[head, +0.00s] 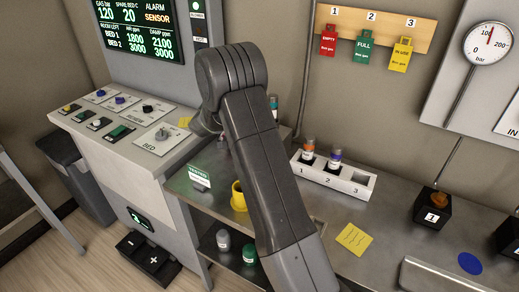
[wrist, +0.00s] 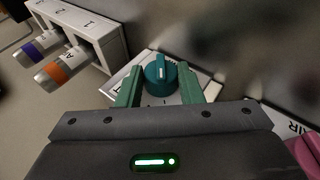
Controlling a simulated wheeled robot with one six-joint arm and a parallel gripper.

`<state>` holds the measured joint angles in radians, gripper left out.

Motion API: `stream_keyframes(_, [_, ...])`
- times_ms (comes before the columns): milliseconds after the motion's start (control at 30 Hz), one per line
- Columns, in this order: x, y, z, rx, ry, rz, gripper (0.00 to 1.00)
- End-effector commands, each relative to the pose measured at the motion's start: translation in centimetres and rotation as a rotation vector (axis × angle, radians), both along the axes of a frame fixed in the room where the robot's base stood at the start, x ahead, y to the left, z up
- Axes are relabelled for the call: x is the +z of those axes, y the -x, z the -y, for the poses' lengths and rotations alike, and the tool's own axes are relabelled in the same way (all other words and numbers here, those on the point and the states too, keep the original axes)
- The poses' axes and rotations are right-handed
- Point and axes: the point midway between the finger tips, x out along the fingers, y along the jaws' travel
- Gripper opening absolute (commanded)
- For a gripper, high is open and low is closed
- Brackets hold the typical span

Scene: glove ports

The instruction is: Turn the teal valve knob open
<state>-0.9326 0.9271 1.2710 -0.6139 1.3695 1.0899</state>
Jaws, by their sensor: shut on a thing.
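The teal valve knob (wrist: 160,76) is round with a raised grip bar. It sits on a white labelled plate (wrist: 208,84) in the wrist view. A white mark on its bar points roughly up the picture. My gripper (wrist: 159,88) has its two green fingers on either side of the knob, shut on it. The plate's lettering is mostly hidden by the fingers and the gripper body. In the head view my dark arm covers the middle of the bench, and neither the knob nor my gripper can be made out there.
A white numbered rack (head: 344,181) holds vials with orange and purple caps; it also shows in the wrist view (wrist: 90,28). A yellow cup (head: 238,197) and a yellow note (head: 354,239) are near my arm. A black block (head: 431,212) stands right. A control console (head: 128,132) stands left.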

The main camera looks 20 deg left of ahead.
Motion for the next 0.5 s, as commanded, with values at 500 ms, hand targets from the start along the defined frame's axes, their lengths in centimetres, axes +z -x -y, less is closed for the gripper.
stream_keyframes(500, [-0.18, -0.02, -0.26, 0.003, 0.142, -0.012, 0.11])
